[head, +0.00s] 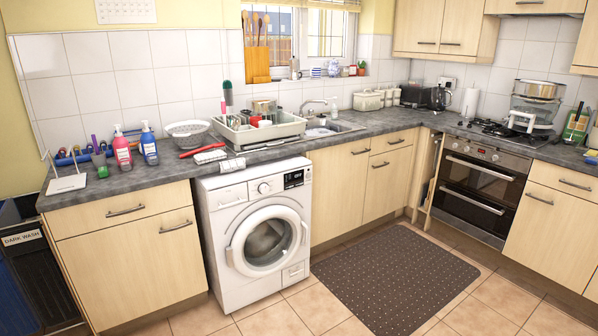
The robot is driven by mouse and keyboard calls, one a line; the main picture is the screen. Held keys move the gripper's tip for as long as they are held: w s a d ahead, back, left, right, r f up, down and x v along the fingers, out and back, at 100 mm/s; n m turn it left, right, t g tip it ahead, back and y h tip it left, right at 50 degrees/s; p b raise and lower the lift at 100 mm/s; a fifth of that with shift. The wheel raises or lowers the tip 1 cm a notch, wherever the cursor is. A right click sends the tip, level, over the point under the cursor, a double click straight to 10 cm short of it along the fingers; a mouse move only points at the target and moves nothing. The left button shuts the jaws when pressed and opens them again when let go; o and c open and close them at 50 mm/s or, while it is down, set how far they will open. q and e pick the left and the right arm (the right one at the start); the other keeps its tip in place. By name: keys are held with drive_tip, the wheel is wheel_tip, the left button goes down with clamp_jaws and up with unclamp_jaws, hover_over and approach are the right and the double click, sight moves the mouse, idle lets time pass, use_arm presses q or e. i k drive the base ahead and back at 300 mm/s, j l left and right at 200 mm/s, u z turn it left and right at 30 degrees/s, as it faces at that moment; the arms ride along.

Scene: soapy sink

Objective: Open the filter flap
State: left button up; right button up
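The white washing machine (211,240) stands under the counter, left of the middle of the head view. Its round door (267,241) looks shut. The filter flap (295,273) is a small white panel at the machine's lower right front corner, close to the floor. The flap looks shut and lies flush with the front. Neither of my grippers shows in the head view, so their state cannot be seen.
A dark dotted mat (395,277) lies on the tiled floor, right of the machine. Bare tiles (270,320) lie in front of the machine. The grey counter (120,183) runs above it, with bottles, a bowl and a dish rack (258,136). An oven (478,187) is at the right.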

sight(295, 276)
drive_tip(key=i+l+z, duration=0.15)
drive_tip(key=i+z, duration=0.3)
drive_tip(key=i, duration=0.45)
drive_tip(key=i+j+z, duration=0.15)
drive_tip(key=i+z, duration=0.3)
drive_tip(key=i, duration=0.4)
